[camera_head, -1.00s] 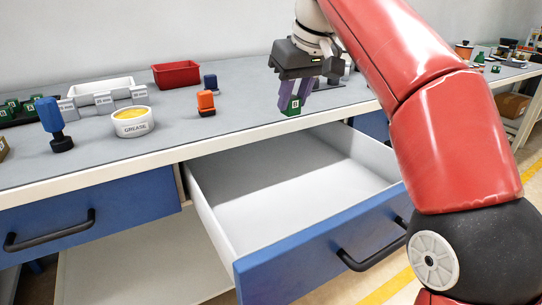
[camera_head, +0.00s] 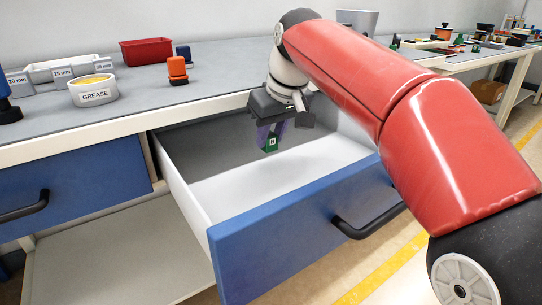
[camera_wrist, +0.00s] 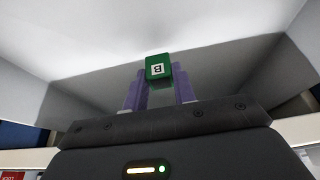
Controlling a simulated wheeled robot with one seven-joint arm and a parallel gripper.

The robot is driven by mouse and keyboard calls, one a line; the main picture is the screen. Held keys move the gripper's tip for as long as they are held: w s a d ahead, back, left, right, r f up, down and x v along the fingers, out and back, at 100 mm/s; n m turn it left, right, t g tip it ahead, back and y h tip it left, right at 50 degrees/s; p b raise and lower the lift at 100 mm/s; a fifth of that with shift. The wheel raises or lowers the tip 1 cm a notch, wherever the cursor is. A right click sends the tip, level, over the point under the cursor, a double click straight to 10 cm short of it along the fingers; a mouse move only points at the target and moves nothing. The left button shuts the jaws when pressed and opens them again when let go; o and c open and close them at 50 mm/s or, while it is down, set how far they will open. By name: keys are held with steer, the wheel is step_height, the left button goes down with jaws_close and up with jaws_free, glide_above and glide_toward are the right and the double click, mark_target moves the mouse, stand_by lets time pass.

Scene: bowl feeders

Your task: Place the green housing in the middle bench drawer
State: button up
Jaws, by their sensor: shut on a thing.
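The green housing (camera_head: 271,144) has a white label with a dark letter on it. My gripper (camera_head: 270,138) is shut on it with purple fingers. The housing also shows at the fingertips in the wrist view (camera_wrist: 158,68). The open blue-fronted drawer (camera_head: 300,230) has white inner walls and a bare, empty floor. The gripper and housing are inside the drawer's opening, toward its back, below the bench top's edge. I cannot tell whether the housing touches the drawer floor; a gap seems to show in the wrist view.
A closed blue drawer (camera_head: 75,188) is at left. The bench front edge lies right behind my gripper.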

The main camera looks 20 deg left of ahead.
mark_target(272, 145)
steer(key=shift+f+b, duration=0.6)
steer(key=shift+f, duration=1.25)
steer(key=o, duration=0.9)
steer(key=shift+f, duration=0.1)
steer(key=shift+o, duration=0.2)
steer(key=p+v, duration=0.3)
steer(key=v, duration=0.9)
